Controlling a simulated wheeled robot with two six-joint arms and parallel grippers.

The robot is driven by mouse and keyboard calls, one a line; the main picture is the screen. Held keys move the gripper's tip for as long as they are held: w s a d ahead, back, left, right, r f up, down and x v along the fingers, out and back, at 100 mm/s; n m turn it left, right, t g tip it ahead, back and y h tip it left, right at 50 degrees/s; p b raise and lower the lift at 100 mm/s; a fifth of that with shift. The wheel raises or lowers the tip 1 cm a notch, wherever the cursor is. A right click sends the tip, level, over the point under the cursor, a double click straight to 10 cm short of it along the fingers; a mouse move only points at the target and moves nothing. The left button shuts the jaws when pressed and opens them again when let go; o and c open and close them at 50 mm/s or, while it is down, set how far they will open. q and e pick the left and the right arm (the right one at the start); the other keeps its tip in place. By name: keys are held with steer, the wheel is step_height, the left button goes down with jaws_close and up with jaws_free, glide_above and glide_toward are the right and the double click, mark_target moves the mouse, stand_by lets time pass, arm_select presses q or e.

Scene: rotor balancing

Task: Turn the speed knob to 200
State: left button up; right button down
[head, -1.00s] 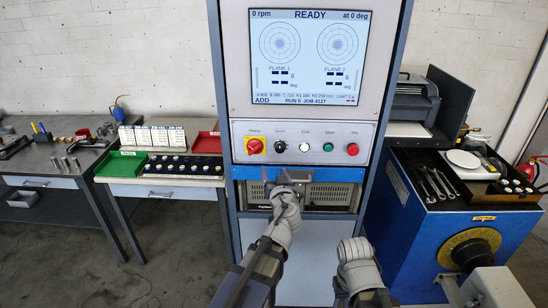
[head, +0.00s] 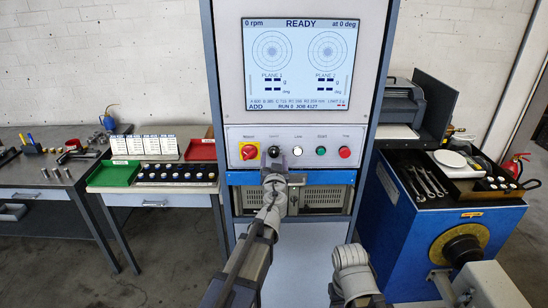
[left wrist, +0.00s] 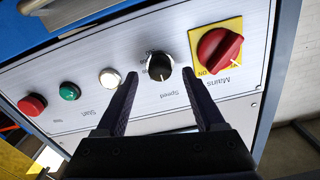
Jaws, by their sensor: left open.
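The speed knob (head: 273,151) is a small black round knob on the console's control panel, between the red mains switch and a white button. In the left wrist view, where the panel appears upside down, the speed knob (left wrist: 159,67) has a white pointer mark; the scale is too small to read. My left gripper (head: 273,164) is at the panel, just below the knob in the head view. In the left wrist view its open fingers (left wrist: 161,70) straddle the knob, with gaps on both sides. My right gripper does not show; only part of my right arm does.
The red mains switch (left wrist: 219,52) on its yellow plate is close beside one finger; the white button (left wrist: 110,77) is close beside the other. Green (head: 321,151) and red (head: 345,152) buttons sit farther right. The screen (head: 299,63) above reads 0 rpm, READY.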

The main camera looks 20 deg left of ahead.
mark_target(274, 153)
arm_select(q)
steer(key=shift+x, duration=1.1)
steer(key=shift+s, duration=0.1)
jaws_close()
